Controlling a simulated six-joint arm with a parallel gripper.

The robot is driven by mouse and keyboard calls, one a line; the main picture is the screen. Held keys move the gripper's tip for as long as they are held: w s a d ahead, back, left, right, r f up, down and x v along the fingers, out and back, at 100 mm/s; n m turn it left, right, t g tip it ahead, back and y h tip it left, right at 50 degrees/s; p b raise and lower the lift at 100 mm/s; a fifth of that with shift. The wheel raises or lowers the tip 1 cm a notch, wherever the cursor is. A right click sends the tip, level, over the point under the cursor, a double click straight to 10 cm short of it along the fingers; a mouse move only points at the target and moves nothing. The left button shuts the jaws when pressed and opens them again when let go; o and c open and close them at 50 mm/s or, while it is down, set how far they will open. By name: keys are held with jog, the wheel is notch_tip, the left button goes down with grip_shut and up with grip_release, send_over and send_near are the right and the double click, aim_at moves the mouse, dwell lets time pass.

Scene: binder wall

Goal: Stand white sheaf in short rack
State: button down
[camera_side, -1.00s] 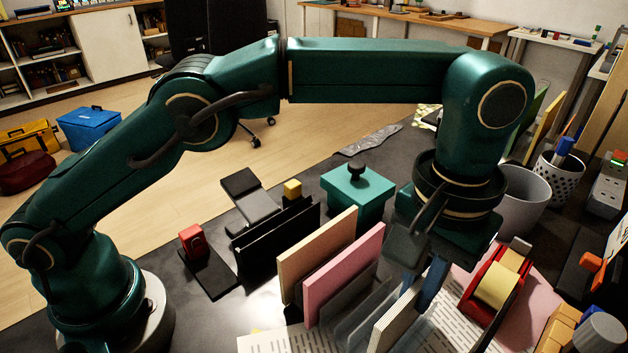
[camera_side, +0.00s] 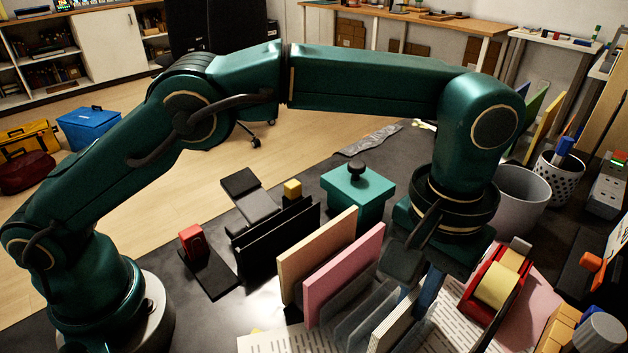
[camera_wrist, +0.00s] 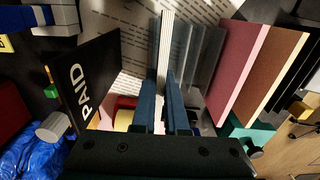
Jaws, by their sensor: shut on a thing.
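The white sheaf (camera_side: 391,328) stands near upright at the bottom centre of the side view. It shows edge-on in the wrist view (camera_wrist: 166,45). My gripper (camera_side: 425,298) is shut on it, with the two blue fingers on either side of its upper part in the wrist view (camera_wrist: 164,88). Grey upright dividers of a rack (camera_side: 362,312) stand just left of the sheaf, and to its right in the wrist view (camera_wrist: 203,58). The sheaf's lower edge is out of the side view, so I cannot tell whether it sits between dividers.
A pink board (camera_side: 343,275) and a tan board (camera_side: 318,255) stand left of the grey dividers. Black dividers (camera_side: 275,240) stand beyond. A teal lidded box (camera_side: 358,190) is behind. A red tape dispenser (camera_side: 495,285) is close right of my gripper. A black PAID board (camera_wrist: 85,85) stands at left.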

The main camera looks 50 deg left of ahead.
jog(key=shift+f, duration=0.1)
jog(key=shift+f, duration=0.55)
jog(key=shift+f, duration=0.3)
dwell(0.4)
jog(key=c, duration=0.9)
grip_release()
jog(key=shift+o, duration=0.2)
jog(key=shift+r, duration=2.6)
